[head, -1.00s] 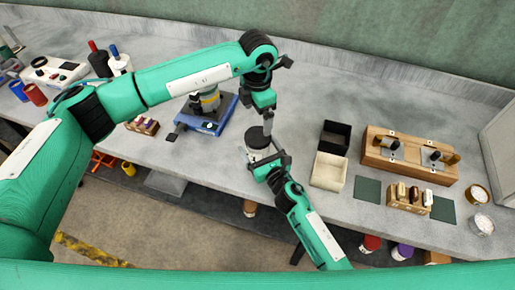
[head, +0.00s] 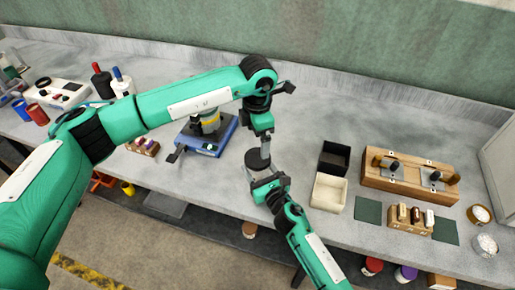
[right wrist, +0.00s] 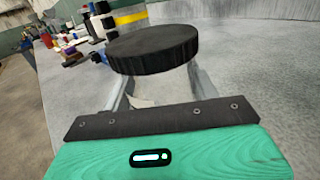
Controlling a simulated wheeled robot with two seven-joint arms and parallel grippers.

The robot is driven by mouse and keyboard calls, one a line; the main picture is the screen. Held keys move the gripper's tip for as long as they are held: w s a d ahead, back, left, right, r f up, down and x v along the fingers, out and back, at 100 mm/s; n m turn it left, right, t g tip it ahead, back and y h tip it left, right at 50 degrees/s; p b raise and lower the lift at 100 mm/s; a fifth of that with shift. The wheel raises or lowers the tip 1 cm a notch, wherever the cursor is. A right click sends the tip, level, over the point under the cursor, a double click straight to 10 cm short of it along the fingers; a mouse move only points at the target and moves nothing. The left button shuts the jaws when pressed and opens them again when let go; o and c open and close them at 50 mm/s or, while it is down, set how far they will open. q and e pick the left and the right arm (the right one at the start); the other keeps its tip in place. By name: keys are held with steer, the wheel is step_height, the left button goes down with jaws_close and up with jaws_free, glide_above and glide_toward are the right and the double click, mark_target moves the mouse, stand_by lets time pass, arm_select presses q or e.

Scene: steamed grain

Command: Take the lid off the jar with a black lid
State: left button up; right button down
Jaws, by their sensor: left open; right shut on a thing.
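The jar (right wrist: 165,88) is clear or whitish and stands upright with its wide ribbed black lid (right wrist: 152,50) on top. The lid also shows in the head view (head: 256,159) near the middle of the bench. My right gripper (head: 266,184) is shut around the jar's body, below the lid, from the front side. My left gripper (head: 265,153) is open and points down just above and beside the lid. Its fingers are small in the head view, so contact with the lid cannot be told. The left gripper does not show in the right wrist view.
A blue-based device (head: 210,138) stands left of the jar. A black box (head: 334,158) and a cream box (head: 329,192) stand to the right, then a wooden block rack (head: 408,182). The bench's front edge is close to the jar.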

mark_target(257, 157)
arm_select(q)
steer(key=m, duration=0.4)
steer(key=shift+m, duration=0.3)
steer(key=m, duration=0.7)
steer(key=shift+m, duration=0.4)
steer(key=m, duration=1.7)
steer(key=shift+f+m, duration=0.4)
steer(key=shift+f, duration=3.6)
